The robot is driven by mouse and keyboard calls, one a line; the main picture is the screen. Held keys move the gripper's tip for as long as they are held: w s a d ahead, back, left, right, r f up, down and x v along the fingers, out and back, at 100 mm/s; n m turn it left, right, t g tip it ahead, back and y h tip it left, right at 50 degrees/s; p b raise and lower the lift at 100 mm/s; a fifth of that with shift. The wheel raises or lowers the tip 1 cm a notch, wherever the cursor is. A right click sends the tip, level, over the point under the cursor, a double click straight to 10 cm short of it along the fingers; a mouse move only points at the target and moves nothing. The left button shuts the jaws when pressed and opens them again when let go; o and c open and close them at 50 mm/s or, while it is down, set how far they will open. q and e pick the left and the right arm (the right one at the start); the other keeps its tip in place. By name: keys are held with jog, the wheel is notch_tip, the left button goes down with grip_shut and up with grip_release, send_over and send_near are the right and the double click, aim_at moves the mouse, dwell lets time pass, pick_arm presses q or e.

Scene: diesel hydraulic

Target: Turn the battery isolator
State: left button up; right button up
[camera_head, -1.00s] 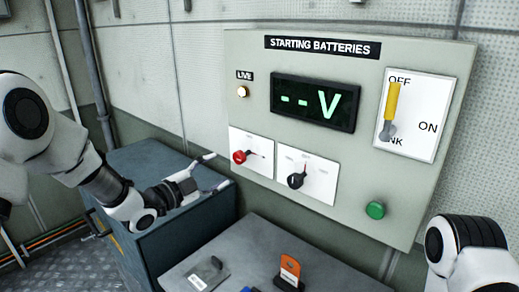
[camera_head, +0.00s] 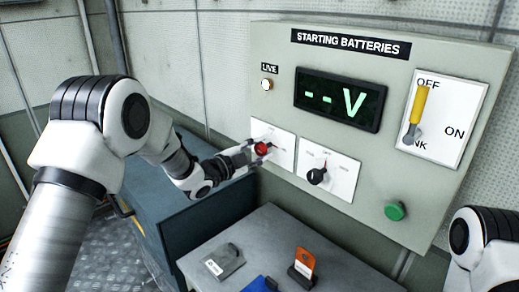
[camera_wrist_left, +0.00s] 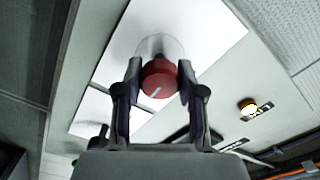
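The red rotary knob (camera_head: 262,149), which I take to be the battery isolator, sits on a white plate (camera_head: 284,152) at the lower left of the grey panel. My left gripper (camera_head: 252,151) is at this knob, coming from the left. In the left wrist view the red knob (camera_wrist_left: 158,80) lies between the two fingertips of the left gripper (camera_wrist_left: 160,72), with a finger on each side and narrow gaps showing. A white line on its face runs diagonally. The fingers stand apart, around the knob. My right gripper is out of view; only part of that arm shows.
The panel (camera_head: 290,225) also carries a black selector (camera_head: 317,176), a green button (camera_head: 395,211), a yellow-handled lever (camera_head: 416,113) and a display (camera_head: 340,99) reading "--V".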

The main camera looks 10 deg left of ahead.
pick_arm(q)
jog(key=shift+c, duration=1.4)
jog(key=shift+n, duration=0.3)
jog(key=n, duration=0.3)
jog(key=shift+r, duration=0.15)
jog(key=n, duration=0.4)
jog(key=shift+p, duration=0.4)
jog(key=n+p, duration=0.1)
jog(key=n, duration=0.4)
jog(key=shift+r+p, duration=0.1)
jog(key=shift+p, duration=0.2)
jog(key=n+p, duration=0.1)
jog(key=n, duration=0.4)
jog(key=shift+n, duration=0.3)
